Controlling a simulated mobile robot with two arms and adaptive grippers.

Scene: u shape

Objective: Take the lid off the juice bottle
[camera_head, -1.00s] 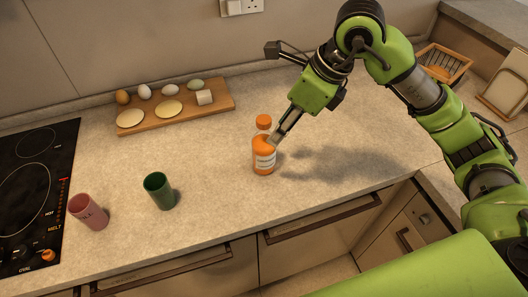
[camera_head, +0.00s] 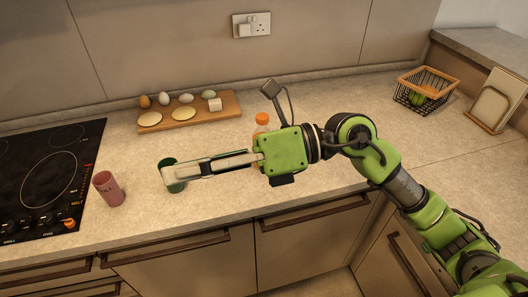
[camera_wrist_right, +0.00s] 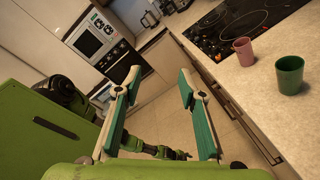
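The juice bottle (camera_head: 262,129) stands on the counter in the head view, mostly hidden behind my right gripper's body. Its orange lid (camera_head: 262,118) shows above the gripper, at the bottle's top. My right gripper (camera_head: 168,172) points left across the counter, its fingertips in front of the green cup in the picture, away from the lid. In the right wrist view, its two fingers (camera_wrist_right: 160,86) are spread wide with nothing between them. I cannot make out my left gripper in either view.
The green cup (camera_head: 176,184) and pink cup (camera_head: 108,189) stand near the counter's front edge, beside the black hob (camera_head: 47,178). A wooden board (camera_head: 183,118) with eggs and flat round pieces lies at the back. A wire basket (camera_head: 427,92) stands at the back right.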

